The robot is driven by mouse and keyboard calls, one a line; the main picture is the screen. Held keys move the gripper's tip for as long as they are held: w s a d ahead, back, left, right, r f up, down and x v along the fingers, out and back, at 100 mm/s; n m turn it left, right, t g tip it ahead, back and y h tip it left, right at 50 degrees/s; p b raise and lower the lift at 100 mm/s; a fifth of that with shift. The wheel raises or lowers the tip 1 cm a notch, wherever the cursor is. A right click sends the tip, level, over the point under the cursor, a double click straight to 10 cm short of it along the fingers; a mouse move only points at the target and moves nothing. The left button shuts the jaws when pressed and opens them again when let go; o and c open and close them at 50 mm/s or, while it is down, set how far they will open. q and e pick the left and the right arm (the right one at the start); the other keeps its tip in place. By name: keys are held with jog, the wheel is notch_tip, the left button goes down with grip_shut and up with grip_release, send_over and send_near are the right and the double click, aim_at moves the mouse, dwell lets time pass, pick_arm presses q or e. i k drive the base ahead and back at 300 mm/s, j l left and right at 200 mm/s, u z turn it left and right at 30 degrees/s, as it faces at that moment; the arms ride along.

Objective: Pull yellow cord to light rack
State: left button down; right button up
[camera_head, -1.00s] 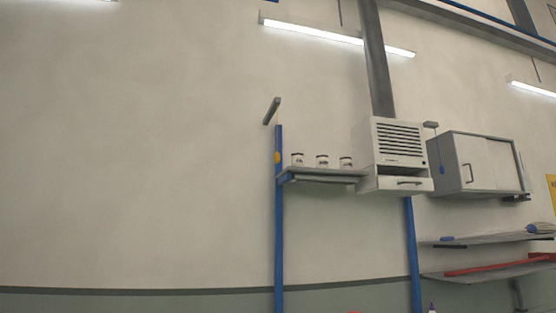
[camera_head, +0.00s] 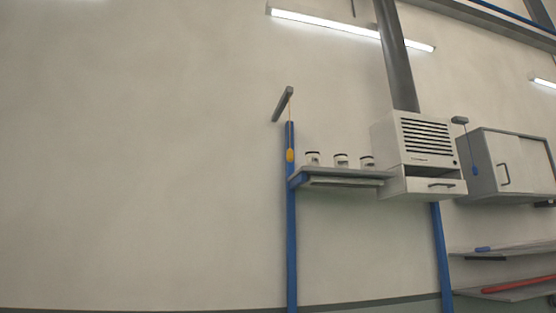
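A yellow pull handle (camera_head: 290,156) hangs on a thin cord below a grey bracket (camera_head: 283,104), in front of the top of the left blue post. The rack has two blue posts (camera_head: 291,240) and a grey shelf (camera_head: 342,173) between them. Several small jars (camera_head: 340,160) stand on the shelf. Neither of my grippers shows in the head view, so nothing is seen touching the cord.
A white vented unit (camera_head: 420,150) with a drawer and a grey duct stands right of the shelf. A blue pull handle (camera_head: 475,170) hangs beside the wall cabinet (camera_head: 508,165). Lower shelves (camera_head: 510,285) are at right. The wall at left is bare.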

aim_at(290, 153)
jog(key=i+j, duration=0.1)
jog(key=i, duration=0.25)
jog(key=i+j, duration=0.1)
jog(key=i, duration=0.25)
jog(key=z, duration=1.45)
